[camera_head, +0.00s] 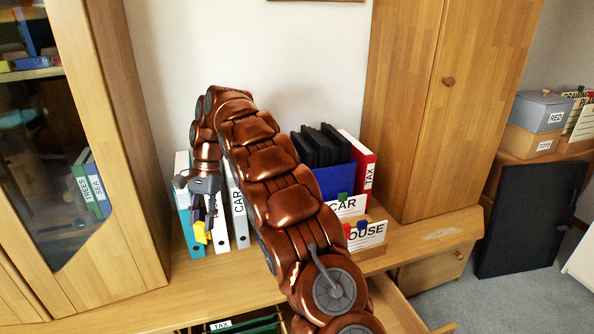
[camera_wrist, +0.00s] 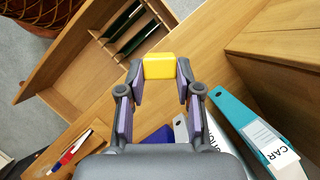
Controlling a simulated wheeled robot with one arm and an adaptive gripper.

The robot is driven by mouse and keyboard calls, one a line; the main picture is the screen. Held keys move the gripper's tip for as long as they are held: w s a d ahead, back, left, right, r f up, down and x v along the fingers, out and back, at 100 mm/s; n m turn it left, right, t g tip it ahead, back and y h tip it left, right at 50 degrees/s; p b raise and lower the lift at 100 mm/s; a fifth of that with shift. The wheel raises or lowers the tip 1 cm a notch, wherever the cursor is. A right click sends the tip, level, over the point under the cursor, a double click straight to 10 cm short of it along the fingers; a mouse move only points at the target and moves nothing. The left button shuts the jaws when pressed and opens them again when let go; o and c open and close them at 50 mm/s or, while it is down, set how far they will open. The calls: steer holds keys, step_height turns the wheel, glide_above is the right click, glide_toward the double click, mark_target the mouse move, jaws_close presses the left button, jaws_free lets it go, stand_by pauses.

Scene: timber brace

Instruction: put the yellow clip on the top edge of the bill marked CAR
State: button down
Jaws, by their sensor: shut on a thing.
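My gripper (camera_head: 207,220) is shut on the yellow clip (camera_head: 201,232), held in front of the binders at the left of the cabinet top. In the wrist view the yellow clip (camera_wrist: 159,66) sits between the fingertips of my gripper (camera_wrist: 160,79). The bill marked CAR (camera_head: 347,207) stands upright in a wooden holder (camera_head: 371,253) right of my arm, partly hidden by it. A green clip (camera_head: 343,197) shows at its top edge. My gripper is well left of this bill.
The bill marked HOUSE (camera_head: 369,236) stands in front, with a blue clip (camera_head: 362,225) and a red clip. Behind are a blue box (camera_head: 334,181) and a red TAX binder (camera_head: 364,163). An open drawer (camera_wrist: 90,62) holds folders. A turquoise binder (camera_wrist: 235,110) stands near my gripper.

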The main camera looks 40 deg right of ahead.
steer(key=w+d+f+m+t+p, duration=0.1)
steer(key=w+d+m+t+p, duration=0.25)
steer(key=d+m, duration=0.5)
steer(key=w+d+f+m+t+p, duration=0.15)
steer(key=w+d+m+p, duration=0.3)
steer(key=d, duration=0.75)
steer(key=shift+s+d+f+m+t+h+p, duration=0.4)
steer(key=shift+s+d+m+h+p, duration=0.65)
steer(key=shift+d+m, duration=2.35)
steer(key=shift+s+d+f+m+t+h+p, duration=0.5)
steer(key=shift+d+m+p, duration=1.05)
steer(key=shift+d, duration=3.6)
steer(key=shift+s+d+f+m+t+h+p, duration=0.2)
steer(key=shift+s+d+m+h+p, duration=0.8)
steer(key=shift+d+m, duration=2.5)
steer(key=shift+d+n+p, duration=0.55)
steer(key=shift+d+n, duration=0.15)
steer(key=shift+n, duration=0.05)
steer(key=shift+f+p, duration=0.35)
steer(key=shift+f, duration=2.45)
steer(key=shift+p, duration=1.55)
